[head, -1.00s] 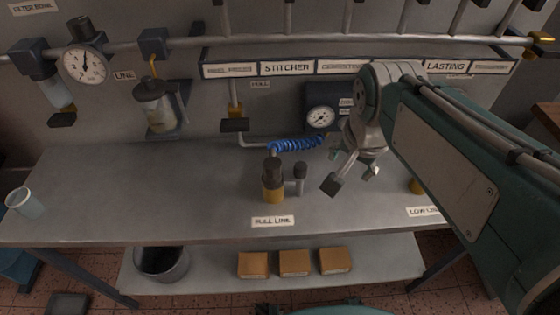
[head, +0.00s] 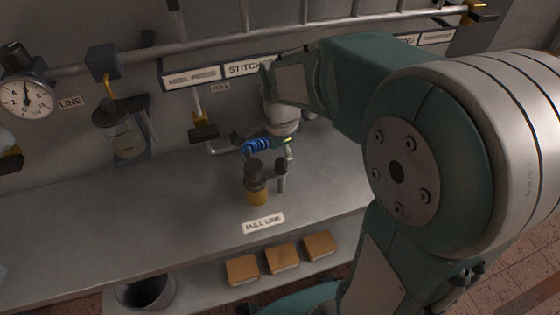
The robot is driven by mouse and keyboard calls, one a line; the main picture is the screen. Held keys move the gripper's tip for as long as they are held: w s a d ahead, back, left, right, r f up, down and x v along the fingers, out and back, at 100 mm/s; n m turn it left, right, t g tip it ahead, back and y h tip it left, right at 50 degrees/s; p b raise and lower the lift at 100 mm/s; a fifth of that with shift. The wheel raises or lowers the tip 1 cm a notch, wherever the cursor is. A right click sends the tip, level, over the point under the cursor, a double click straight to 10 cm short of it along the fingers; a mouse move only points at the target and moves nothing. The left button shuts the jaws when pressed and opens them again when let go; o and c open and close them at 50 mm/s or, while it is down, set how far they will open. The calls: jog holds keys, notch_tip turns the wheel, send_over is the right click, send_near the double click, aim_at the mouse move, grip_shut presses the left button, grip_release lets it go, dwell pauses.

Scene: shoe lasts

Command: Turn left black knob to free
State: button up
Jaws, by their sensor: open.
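Several black handles show, and I cannot tell for sure which one is the left black knob. On the bench stands a yellow-based valve with a black knob (head: 254,171) on top, behind the "PULL LINE" label. A smaller black knob (head: 282,167) on a grey post stands just right of it. A black handle (head: 203,132) hangs at the end of a drop pipe under the "HEEL PRESS" sign. My gripper (head: 266,141) is open above the bench, behind the valve in the picture, by the blue coiled hose (head: 257,146). Its fingers are small and partly hidden; I see no contact with a knob.
A gauge (head: 26,98) and a glass-bowl unit (head: 122,133) hang from the wall pipe at left. Three tan blocks (head: 283,259) and a dark bucket (head: 147,290) sit on the lower shelf. The left bench top (head: 110,200) is clear. My arm hides the right side.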

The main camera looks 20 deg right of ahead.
aim_at(281, 162)
jog(key=f, duration=0.2)
jog(key=shift+a+f, duration=0.3)
jog(key=shift+d+f, duration=0.1)
jog(key=shift+f, duration=0.15)
jog(key=shift+d+f, duration=0.2)
jog(key=shift+d, duration=0.05)
grip_shut()
